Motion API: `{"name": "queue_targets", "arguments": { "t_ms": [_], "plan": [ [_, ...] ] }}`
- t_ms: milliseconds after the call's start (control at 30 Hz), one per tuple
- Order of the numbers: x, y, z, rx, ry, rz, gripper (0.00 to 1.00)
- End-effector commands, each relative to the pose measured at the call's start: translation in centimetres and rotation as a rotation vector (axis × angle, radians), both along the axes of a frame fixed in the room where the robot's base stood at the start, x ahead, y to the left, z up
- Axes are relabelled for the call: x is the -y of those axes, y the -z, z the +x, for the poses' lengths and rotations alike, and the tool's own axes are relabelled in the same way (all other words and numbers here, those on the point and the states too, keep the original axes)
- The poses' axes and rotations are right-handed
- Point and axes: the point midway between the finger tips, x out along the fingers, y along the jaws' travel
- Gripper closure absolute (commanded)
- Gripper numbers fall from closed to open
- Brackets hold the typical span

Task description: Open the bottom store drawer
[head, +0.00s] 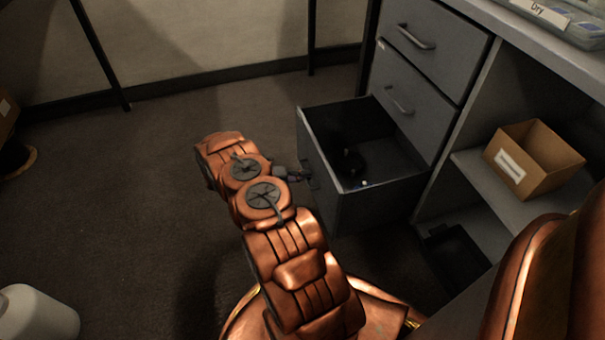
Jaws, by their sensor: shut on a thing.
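The bottom store drawer (375,208) is pulled well out of the grey cabinet in the head view. A dark object (350,163) and a small pale spot lie inside it. My gripper (309,177) is at the drawer's front face, shut on the drawer's handle, which is mostly hidden behind the fingers. My copper arm reaches up from the lower middle of the view to the drawer's left side. The two drawers above, the top drawer (433,42) and the middle drawer (413,104), are closed.
A cardboard box (533,160) stands on the open shelf at right, with a dark bin (455,255) below it. A clear tray labelled "Dry" (545,14) sits on the countertop. A white container (36,315) is at lower left. The carpet left of the drawer is clear.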

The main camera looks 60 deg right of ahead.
Motion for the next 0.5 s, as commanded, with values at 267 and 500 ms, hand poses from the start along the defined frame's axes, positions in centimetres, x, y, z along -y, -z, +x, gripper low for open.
{"name": "queue_targets", "arguments": {
  "t_ms": [267,500],
  "plan": [
    [-0.04,0.00,0.00,0.000,0.002,0.000,1.00],
    [-0.11,0.00,0.08,0.000,0.000,0.000,0.75]
  ]
}}
